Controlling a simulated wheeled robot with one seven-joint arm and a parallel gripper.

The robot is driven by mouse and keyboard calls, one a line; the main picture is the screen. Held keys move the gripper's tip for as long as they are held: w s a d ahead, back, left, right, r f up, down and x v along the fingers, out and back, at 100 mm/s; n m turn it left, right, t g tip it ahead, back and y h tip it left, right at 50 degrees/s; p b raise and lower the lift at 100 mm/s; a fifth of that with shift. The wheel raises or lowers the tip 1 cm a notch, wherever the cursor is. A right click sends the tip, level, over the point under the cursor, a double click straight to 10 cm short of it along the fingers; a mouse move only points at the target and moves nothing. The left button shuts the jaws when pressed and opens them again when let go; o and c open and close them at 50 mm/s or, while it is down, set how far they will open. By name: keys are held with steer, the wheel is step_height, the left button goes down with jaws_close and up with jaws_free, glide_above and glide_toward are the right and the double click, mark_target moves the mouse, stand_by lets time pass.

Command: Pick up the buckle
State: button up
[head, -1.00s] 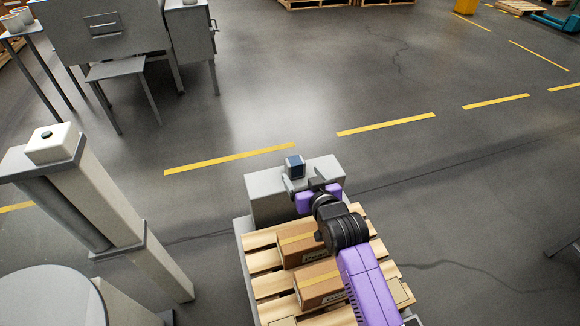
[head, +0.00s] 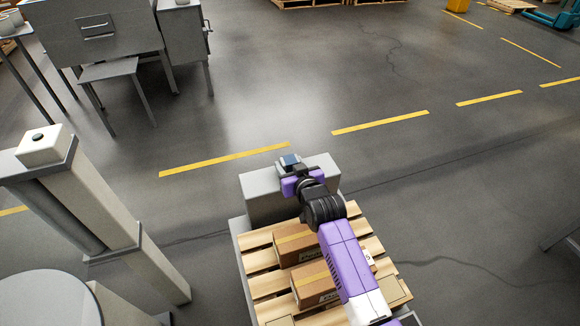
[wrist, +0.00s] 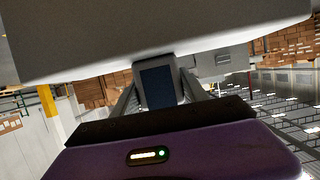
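The buckle (head: 290,160) is a small grey piece with a dark blue face. In the wrist view the buckle (wrist: 157,86) sits between the two grey fingers of my gripper (wrist: 158,88), one on each side. The fingers look open around it, with no clear grip. In the head view my purple gripper body hides the buckle's lower part and most of the fingers.
A grey post (head: 100,215) is at the left. A grey machine (head: 100,38) stands at the back left. The floor behind the box is clear.

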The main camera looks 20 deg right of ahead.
steer(key=c, duration=0.9)
steer(key=shift+o, duration=0.2)
steer(key=shift+r, duration=0.15)
